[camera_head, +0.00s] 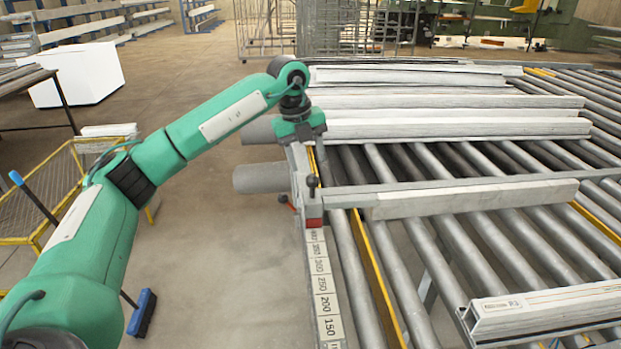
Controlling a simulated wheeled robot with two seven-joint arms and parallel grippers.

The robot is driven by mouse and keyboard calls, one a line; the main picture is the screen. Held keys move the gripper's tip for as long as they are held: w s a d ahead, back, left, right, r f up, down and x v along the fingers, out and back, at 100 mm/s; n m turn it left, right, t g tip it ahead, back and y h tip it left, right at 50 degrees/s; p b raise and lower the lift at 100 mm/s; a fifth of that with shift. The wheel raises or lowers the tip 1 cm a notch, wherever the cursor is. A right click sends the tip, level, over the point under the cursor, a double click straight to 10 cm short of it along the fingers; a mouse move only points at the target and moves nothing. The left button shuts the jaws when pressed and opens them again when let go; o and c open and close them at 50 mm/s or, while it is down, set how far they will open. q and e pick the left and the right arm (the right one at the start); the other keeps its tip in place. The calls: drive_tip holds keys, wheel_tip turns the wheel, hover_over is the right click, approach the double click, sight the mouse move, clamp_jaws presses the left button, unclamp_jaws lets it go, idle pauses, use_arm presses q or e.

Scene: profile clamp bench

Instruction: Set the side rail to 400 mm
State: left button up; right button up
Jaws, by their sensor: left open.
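The side rail (440,187) is a long grey bar lying across the rollers, with a pale profile (475,199) along its near side. At its left end are a dark ball knob (312,182) and a red block (314,222) over the scale. The white number scale (322,275) runs along the bench's left edge; 150, 200 and 250 are legible, smaller marks near the red block are hard to read. My left gripper (300,136) is open, beyond the knob in the picture and apart from it; its fingertips are hard to make out. My right gripper is out of view.
Several pale profiles (440,128) lie across the far rollers. Another profile (545,308) lies at the near right. A yellow strip (375,280) runs beside the scale. A yellow mesh cart (50,190) and a blue brush (142,312) stand left of the bench.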

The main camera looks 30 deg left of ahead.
use_arm(q)
wheel_tip(320, 180, up, 7)
drive_tip(key=s+b, duration=0.1)
drive_tip(key=shift+a, duration=0.45)
drive_tip(key=shift+f, duration=0.1)
drive_tip(key=shift+f, duration=0.1)
